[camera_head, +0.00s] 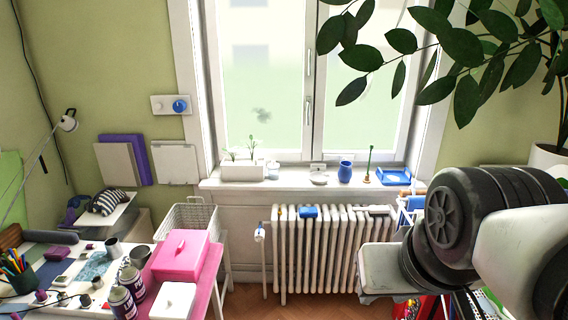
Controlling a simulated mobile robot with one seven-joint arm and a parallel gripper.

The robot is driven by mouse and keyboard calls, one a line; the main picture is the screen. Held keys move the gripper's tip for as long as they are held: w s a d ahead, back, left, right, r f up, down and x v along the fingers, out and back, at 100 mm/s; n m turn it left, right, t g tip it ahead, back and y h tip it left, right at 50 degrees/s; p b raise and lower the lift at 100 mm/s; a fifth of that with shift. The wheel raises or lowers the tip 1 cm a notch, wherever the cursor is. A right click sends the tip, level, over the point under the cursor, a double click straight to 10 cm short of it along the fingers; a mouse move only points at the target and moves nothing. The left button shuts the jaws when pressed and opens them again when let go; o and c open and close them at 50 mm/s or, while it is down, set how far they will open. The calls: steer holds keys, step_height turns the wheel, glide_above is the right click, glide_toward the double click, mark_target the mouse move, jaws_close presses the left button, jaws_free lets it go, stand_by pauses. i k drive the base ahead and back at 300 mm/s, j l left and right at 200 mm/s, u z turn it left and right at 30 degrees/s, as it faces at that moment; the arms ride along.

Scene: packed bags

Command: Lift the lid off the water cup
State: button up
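I cannot tell for certain which vessel is the water cup. A blue cup (345,171) stands upright on the windowsill; no separate lid can be made out on it at this size. A small clear glass (272,171) stands left of it on the sill. A grey cup (113,250) and a metal mug (138,257) stand on the table at lower left. Part of my arm, with dark rounded joints, fills the right side, well right of all these cups. No gripper fingers can be made out.
The windowsill (225,184) also holds a white planter (242,171), a small dish (319,179) and a blue tray (393,177). A radiator (325,250) is below. A pink box (180,255) and two bottles (122,302) crowd the table. Leaves (462,46) hang at upper right.

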mark_target(272, 165)
steer(key=i+j, duration=0.15)
steer(key=i, duration=0.5)
steer(key=i+j, duration=0.1)
steer(key=i, duration=0.55)
steer(key=i+j, duration=0.15)
steer(key=i, duration=0.5)
steer(key=i+j, duration=0.1)
steer(key=i, duration=0.55)
